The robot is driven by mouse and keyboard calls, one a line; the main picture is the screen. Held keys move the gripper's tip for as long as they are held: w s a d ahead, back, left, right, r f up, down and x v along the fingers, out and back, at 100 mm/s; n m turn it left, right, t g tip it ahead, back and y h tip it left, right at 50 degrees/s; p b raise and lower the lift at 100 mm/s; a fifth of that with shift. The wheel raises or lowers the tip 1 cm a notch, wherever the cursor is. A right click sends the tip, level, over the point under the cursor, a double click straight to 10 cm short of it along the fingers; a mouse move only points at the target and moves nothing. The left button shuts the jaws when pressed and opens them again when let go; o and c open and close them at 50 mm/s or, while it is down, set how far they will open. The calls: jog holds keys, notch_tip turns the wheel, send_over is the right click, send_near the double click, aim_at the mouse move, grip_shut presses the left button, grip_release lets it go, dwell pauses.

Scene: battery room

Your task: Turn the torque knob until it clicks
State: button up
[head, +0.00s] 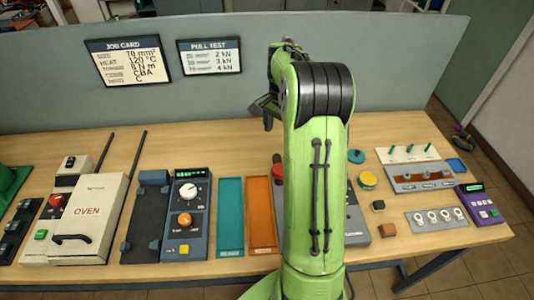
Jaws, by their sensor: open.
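A blue-grey control unit (206,245) stands on the bench left of my arm. It has a lit green display, a white knob (189,192) with a scale around it, and an orange knob (184,220) below. Their labels are too small to read, so I cannot tell which knob is the torque knob. My gripper (263,112) is partly hidden behind my green arm. Its dark fingers show above the back of the bench, open, apart from both knobs. Part of another grey unit (357,230) shows behind my arm; most of its face is hidden.
An oven (90,215) stands at the left. A teal tray (230,215) and an orange tray (262,215) lie between the control unit and my arm. Small blocks, a switch panel (422,177) and a purple meter (482,207) are at the right. A grey partition (220,100) closes the back.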

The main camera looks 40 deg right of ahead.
aim_at(281, 168)
jog(key=f, duration=0.5)
jog(key=f+b, duration=0.1)
jog(key=f, duration=0.4)
jog(key=s+f, duration=0.1)
jog(key=f, duration=0.4)
jog(key=shift+f+b, duration=0.25)
jog(key=shift+b, duration=0.05)
jog(key=c, duration=1.5)
